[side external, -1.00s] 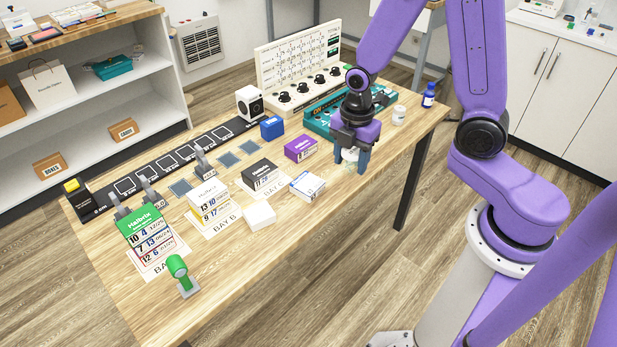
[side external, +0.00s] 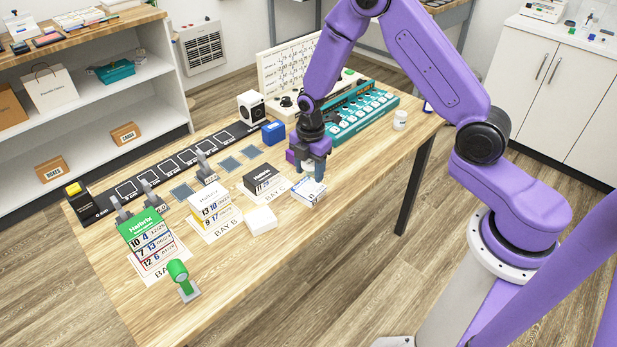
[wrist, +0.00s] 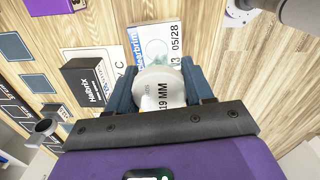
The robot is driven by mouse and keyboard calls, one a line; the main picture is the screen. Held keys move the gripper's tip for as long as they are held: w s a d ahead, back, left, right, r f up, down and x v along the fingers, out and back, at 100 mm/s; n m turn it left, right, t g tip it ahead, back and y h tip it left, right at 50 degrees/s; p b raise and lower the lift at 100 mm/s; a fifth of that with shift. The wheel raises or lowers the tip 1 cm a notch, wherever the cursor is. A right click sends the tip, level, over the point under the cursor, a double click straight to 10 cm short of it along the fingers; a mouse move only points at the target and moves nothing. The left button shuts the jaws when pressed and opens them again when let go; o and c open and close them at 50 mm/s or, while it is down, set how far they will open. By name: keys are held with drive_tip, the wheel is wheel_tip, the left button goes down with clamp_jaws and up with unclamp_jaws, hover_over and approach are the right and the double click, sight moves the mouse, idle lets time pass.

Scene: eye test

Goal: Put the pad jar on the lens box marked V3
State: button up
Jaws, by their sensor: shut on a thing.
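A white round jar (wrist: 158,84), lettered "19 MM" on the part I see, is between my fingers in the wrist view. My gripper (side external: 308,172) is shut on it. In the side view the fingers hide most of the jar. Just below the gripper lies a white and blue box (side external: 309,194), also seen in the wrist view (wrist: 152,42) with "05/28" on it. The jar overlaps its near end in the wrist view; I cannot tell whether they touch. The V3 mark is not clearly readable on any box.
A dark Halbrix box (side external: 262,178) stands left of the gripper, with a plain white box (side external: 261,220) nearer. White (side external: 211,208) and green (side external: 146,232) Halbrix boxes stand farther left. A blue box (side external: 273,132) and teal tray (side external: 362,112) are behind. Another white jar (side external: 400,119) stands right.

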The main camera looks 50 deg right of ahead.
sight(308, 178)
drive_tip(key=shift+w+f, duration=0.2)
drive_tip(key=shift+f, duration=1.65)
drive_tip(key=shift+f, duration=0.1)
drive_tip(key=o, duration=1)
drive_tip(key=shift+o, duration=0.2)
